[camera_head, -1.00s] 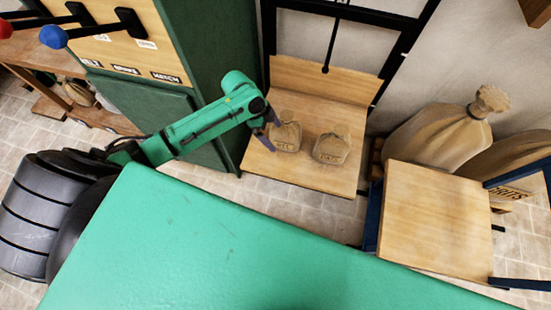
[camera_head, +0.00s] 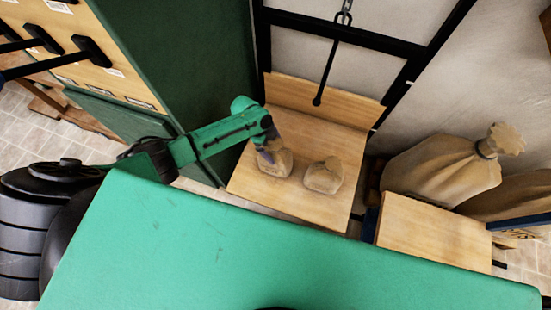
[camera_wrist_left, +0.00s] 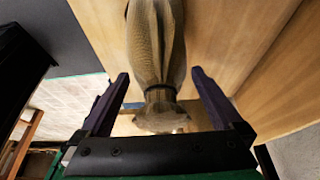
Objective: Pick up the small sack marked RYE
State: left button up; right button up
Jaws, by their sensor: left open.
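Two small tan sacks sit side by side on a wooden platform (camera_head: 290,205) in the head view: the left sack (camera_head: 281,165) and the right sack (camera_head: 323,178). Their markings are too small to read, so I cannot tell which says RYE. My left gripper (camera_head: 267,155) is at the left sack and partly covers it. In the left wrist view one sack (camera_wrist_left: 155,45) has its tied neck between the two spread fingers of my gripper (camera_wrist_left: 160,90), with gaps on both sides. No marking shows there. My right gripper is not in view.
A green cabinet (camera_head: 190,60) with levers stands left of the platform. A dark rod on a chain (camera_head: 330,70) hangs above its back edge. A wooden-topped stand (camera_head: 430,235) and large full sacks (camera_head: 440,170) are at the right.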

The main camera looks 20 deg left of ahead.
pick_arm(q)
grip_shut()
jog(key=shift+r, duration=0.2)
